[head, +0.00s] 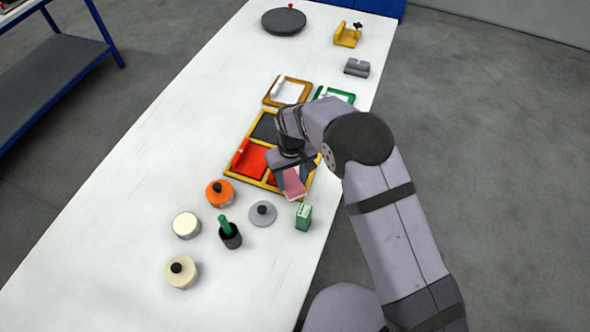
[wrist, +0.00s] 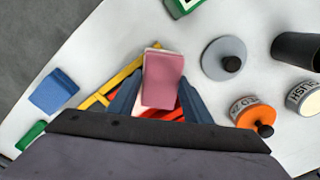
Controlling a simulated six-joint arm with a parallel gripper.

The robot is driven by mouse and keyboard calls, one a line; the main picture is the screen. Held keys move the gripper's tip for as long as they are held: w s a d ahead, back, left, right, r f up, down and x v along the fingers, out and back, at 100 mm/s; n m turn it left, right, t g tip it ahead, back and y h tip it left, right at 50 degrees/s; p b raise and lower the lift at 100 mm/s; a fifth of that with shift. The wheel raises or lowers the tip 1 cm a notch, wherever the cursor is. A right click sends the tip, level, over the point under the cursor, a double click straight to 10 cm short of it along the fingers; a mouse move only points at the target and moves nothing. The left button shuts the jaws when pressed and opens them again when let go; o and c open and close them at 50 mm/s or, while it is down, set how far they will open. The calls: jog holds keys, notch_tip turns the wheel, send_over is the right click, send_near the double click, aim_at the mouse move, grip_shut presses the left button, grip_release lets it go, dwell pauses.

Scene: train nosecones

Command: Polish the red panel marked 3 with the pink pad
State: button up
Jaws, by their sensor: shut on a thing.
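My gripper (head: 291,168) is shut on the pink pad (head: 294,184), which has a pale layer beneath it. In the wrist view the pad (wrist: 163,80) sits between the two blue-grey fingers. A yellow frame (head: 232,178) holds the panels. A red panel (head: 255,163) shows in its lower left compartment, left of the pad. More red shows beside my gripper, mostly hidden by it and the pad. I cannot read a 3 on any panel. The pad is over the frame's near right corner; I cannot tell whether it touches anything.
Near the frame stand an orange tin (head: 219,194), cream tins (head: 186,225), a black cup (head: 230,237) with a green handle, a grey lid (head: 262,214) and a green box (head: 303,217). An orange-brown tray (head: 266,100) and a green tray (head: 345,94) lie beyond. The table's left side is clear.

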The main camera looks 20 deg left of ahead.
jog(key=shift+s+r, duration=0.25)
jog(key=shift+s, duration=0.15)
jog(key=shift+w+r+p, duration=0.1)
jog(key=shift+r+p, duration=2.25)
jog(key=shift+r, duration=1.5)
jog(key=shift+f, duration=0.1)
